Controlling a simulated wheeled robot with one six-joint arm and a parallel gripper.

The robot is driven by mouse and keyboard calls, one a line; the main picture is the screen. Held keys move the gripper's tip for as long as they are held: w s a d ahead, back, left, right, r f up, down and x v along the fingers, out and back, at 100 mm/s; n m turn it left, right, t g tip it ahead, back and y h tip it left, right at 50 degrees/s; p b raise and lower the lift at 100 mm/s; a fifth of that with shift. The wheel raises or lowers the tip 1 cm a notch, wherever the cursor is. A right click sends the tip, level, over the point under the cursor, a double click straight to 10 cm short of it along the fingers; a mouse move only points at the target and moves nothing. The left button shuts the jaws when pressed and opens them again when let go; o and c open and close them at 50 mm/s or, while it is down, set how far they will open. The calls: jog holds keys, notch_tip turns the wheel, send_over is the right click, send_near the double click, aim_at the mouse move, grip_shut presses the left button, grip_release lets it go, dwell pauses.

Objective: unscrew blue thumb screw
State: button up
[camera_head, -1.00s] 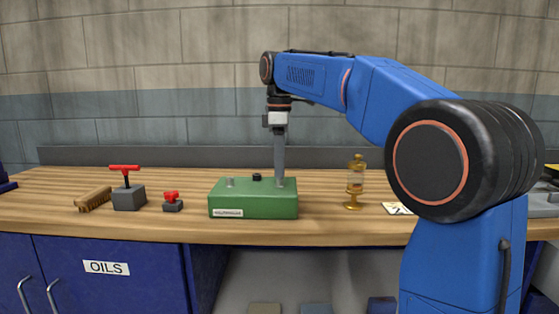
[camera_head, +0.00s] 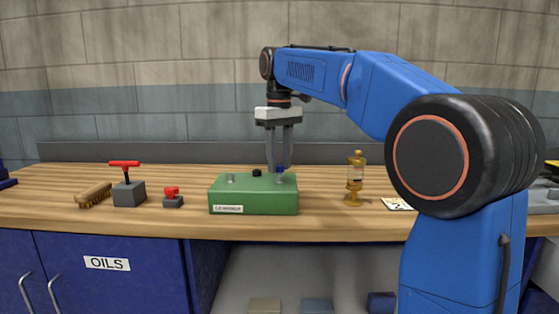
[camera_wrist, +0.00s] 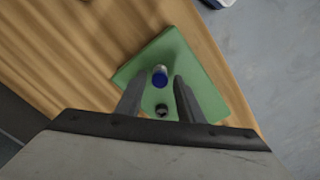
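The green gearbox-like block (camera_head: 254,202) stands on the wooden bench and carries a white label on its front. The blue thumb screw (camera_head: 280,169) sits at its right end on a grey post. In the wrist view the blue screw (camera_wrist: 160,78) shows as a round blue head between my fingertips. My gripper (camera_head: 279,168) is above the block, pointing down, with its two fingers apart and empty. In the wrist view my gripper (camera_wrist: 158,80) has a finger on each side of the screw, with gaps visible; exact height over it is unclear.
A black cap (camera_head: 257,173) and a second grey post (camera_head: 231,180) stand on the block. A brass oiler (camera_head: 355,179) is to the right. A red T-handle on a grey block (camera_head: 129,194), a small red knob (camera_head: 171,197) and a brush (camera_head: 93,195) are to the left.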

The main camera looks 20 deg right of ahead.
jog(key=m, duration=0.5)
jog(key=shift+m, duration=0.3)
grip_shut()
jog(key=n, duration=0.4)
jog(key=shift+n, duration=0.4)
jog(key=n, duration=0.3)
jog(key=shift+n, duration=0.7)
jog(key=shift+n, duration=0.3)
